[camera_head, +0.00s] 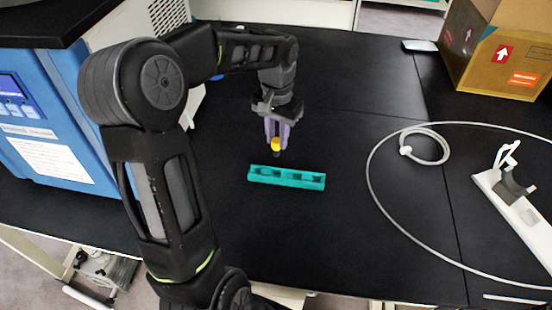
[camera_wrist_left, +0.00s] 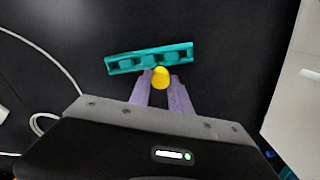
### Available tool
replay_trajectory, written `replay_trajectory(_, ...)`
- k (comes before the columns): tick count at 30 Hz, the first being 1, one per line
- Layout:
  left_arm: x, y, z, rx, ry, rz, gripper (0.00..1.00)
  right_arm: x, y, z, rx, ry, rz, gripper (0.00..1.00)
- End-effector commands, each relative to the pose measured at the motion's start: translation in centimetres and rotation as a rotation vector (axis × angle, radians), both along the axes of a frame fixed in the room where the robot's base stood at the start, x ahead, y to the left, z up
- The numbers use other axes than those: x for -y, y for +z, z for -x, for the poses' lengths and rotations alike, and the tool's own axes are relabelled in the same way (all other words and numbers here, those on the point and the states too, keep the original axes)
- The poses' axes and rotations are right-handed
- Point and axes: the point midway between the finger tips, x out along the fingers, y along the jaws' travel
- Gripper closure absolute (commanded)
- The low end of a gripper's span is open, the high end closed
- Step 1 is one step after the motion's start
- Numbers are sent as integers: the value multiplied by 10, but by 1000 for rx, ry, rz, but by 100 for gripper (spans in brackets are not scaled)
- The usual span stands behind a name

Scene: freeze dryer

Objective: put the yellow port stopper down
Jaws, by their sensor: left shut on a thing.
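The yellow port stopper (camera_head: 276,144) is between the purple fingertips of my left gripper (camera_head: 277,141), which is shut on it. The stopper is held just behind a teal rack (camera_head: 287,185) in the head view, and a dark lower end shows beneath its yellow top. The rack has a row of recesses and lies on the black bench. In the left wrist view the yellow stopper (camera_wrist_left: 161,77) sits at the fingertips (camera_wrist_left: 160,84), overlapping the near edge of the teal rack (camera_wrist_left: 118,67). I cannot tell its exact height above the bench. My right gripper is not in view.
A blue and white machine (camera_head: 66,130) stands at the left. A cardboard box (camera_head: 497,55) is at the back right. A thin white tube (camera_head: 371,180) loops over the right of the bench, near a white stand (camera_head: 517,210).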

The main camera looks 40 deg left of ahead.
Motion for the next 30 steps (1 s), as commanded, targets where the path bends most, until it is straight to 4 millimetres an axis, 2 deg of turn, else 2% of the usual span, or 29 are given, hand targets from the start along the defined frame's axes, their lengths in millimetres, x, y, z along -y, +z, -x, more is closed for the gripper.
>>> replay_trajectory(11,0,-1,0,-1,0,0,100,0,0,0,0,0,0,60)
replay_trajectory(14,0,-9,0,-2,-1,0,100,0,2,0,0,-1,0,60)
replay_trajectory(23,0,-58,1,-3,-1,1,100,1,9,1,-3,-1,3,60)
replay_trajectory(30,0,-63,0,0,0,0,100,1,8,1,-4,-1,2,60)
